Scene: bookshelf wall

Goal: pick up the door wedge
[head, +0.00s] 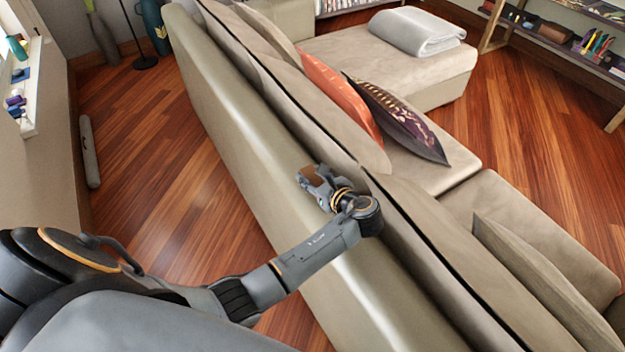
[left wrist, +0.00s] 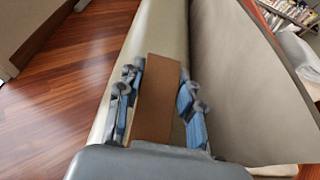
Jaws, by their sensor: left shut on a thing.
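The door wedge is a brown block (left wrist: 156,98) between the blue-padded fingers of my left gripper (left wrist: 160,112) in the left wrist view. The fingers are shut on its two sides. In the head view the brown wedge (head: 308,173) shows at the tip of my left gripper (head: 316,180), over the top of the sofa's back. I cannot tell whether the wedge touches the sofa. Its near end is hidden by the gripper body in the left wrist view. My right gripper is in neither view.
A long beige sofa (head: 235,130) runs below my left arm, with an orange cushion (head: 340,95) and a dark patterned cushion (head: 402,118). A folded grey blanket (head: 416,32) lies at its far end. Shelves (head: 580,40) stand far right.

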